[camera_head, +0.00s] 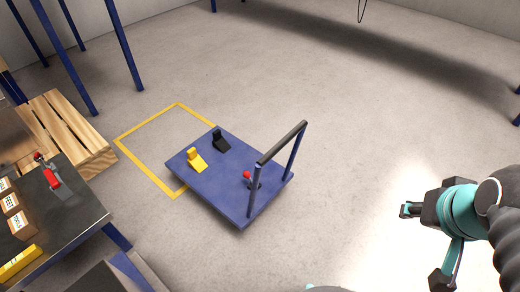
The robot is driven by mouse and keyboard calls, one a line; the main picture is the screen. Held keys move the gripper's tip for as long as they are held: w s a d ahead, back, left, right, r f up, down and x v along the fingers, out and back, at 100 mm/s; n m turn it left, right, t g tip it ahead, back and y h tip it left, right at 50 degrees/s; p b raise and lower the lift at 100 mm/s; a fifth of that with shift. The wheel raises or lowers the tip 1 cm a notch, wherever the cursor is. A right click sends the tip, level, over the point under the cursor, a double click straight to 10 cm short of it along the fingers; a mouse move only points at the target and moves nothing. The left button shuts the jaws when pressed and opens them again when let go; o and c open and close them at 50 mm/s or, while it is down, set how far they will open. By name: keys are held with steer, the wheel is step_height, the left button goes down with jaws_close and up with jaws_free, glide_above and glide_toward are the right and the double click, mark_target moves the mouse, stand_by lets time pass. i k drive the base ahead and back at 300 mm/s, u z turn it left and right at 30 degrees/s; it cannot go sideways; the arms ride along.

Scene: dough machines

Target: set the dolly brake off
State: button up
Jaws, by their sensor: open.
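The dolly (215,187) is a flat blue platform on the floor left of centre, with an upright handle (282,143) with a dark top bar on its right side. A small lever with a red knob (247,174) stands on the platform near the handle; it looks like the brake, and its setting cannot be told. A yellow wedge-shaped piece (196,160) and a black one (220,141) sit on the platform. My gripper (407,210) is at the right, open and empty, well apart from the dolly.
A yellow floor outline (146,130) lies partly under the dolly's far left side. A wooden pallet (82,137) and a dark-topped table (84,212) with a red-handled clamp (49,175) and small boxes (12,203) stand at left. The floor between dolly and gripper is clear.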

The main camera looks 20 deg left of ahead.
mark_target(246, 174)
steer(key=i, duration=0.85)
steer(key=u, duration=0.7)
